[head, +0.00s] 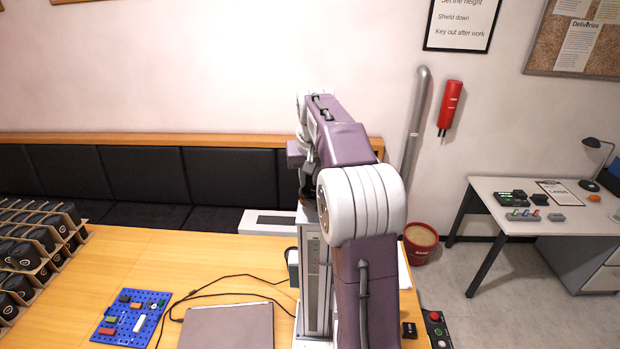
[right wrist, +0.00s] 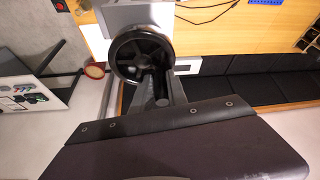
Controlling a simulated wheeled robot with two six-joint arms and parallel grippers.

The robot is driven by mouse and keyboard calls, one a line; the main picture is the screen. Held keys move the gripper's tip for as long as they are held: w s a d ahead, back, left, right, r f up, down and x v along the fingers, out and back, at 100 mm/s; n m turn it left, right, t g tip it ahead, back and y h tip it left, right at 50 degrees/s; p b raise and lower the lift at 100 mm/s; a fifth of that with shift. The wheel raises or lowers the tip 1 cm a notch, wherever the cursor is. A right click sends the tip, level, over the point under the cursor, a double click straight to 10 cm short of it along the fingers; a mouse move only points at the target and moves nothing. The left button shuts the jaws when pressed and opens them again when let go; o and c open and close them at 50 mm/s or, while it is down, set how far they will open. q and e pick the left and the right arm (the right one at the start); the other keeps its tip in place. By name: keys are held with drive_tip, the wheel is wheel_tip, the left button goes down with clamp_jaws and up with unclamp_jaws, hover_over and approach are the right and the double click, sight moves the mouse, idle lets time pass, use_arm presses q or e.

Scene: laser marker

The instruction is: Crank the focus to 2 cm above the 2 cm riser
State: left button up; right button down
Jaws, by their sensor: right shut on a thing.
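The laser marker's upright grey column (head: 314,275) stands on the wooden table, largely behind my right arm in the head view. In the right wrist view a black handwheel (right wrist: 122,50) sits below a grey housing (right wrist: 120,17). My right gripper (right wrist: 156,85) is at the wheel's rim, its fingers shut on what appears to be the crank handle; the fingers cover most of the grip. In the head view the wheel and fingertips are hidden by my arm. I cannot make out the 2 cm riser or read the height scale. My left gripper is not in view.
A closed grey laptop (head: 228,326), a blue pegboard (head: 132,317) with small parts and loose black cables lie left of the column. A rack of black cups (head: 40,245) stands at far left. A control box (head: 437,329) with a red button is at the right edge.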

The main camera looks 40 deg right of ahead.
sight(309, 195)
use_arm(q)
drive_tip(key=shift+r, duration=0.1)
use_arm(e)
drive_tip(key=shift+a+n, duration=0.1)
drive_tip(key=shift+n, duration=0.5)
idle(1.2)
drive_tip(key=c, duration=1.4)
unclamp_jaws()
drive_tip(key=shift+o, duration=0.4)
drive_tip(key=shift+w+f+y, duration=0.2)
drive_tip(key=shift+w+y, duration=0.1)
drive_tip(key=shift+w, duration=0.2)
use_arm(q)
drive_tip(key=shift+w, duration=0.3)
use_arm(e)
drive_tip(key=v, duration=0.9)
